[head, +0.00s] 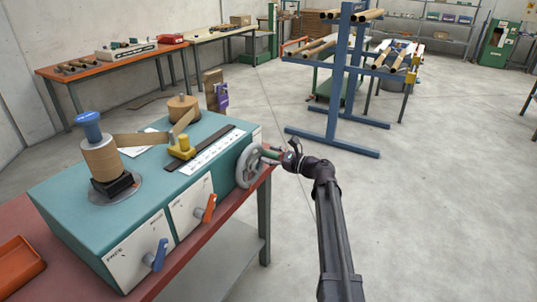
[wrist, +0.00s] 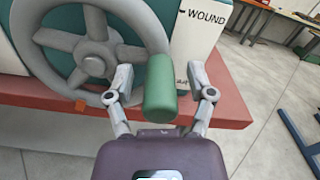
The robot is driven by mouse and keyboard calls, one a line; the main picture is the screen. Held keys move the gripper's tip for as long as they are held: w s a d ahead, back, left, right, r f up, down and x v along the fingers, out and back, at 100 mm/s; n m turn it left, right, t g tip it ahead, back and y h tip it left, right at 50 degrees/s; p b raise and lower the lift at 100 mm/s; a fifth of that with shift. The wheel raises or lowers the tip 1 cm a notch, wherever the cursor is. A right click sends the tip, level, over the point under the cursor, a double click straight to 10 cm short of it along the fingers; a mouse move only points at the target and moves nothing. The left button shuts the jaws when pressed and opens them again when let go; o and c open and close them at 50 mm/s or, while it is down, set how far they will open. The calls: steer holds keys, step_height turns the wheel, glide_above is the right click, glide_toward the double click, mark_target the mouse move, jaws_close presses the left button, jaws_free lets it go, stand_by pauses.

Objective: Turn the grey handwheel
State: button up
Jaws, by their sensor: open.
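The grey handwheel (head: 244,170) is mounted on the right end of the teal winder. In the wrist view the spoked wheel (wrist: 92,49) fills the upper left, and its green handle (wrist: 160,90) sticks out toward me. My gripper (wrist: 160,75) is open, with one finger on each side of the green handle. I see gaps between the fingers and the handle, so it is not clamped. The left finger overlaps the wheel's rim in the picture; I cannot tell whether they touch. In the head view my gripper (head: 279,156) is at the handle, right of the wheel.
The winder (head: 72,190) stands on a red-topped bench (head: 215,228) and carries a blue lever (head: 157,255), an orange lever (head: 209,208) and a brown spool (head: 101,160). A blue rack (head: 335,125) stands behind. The floor (head: 430,215) to the right is clear.

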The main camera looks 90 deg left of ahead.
steer(key=shift+s+a, duration=0.2)
steer(key=shift+s, duration=0.1)
jaws_close()
steer(key=shift+w, duration=0.2)
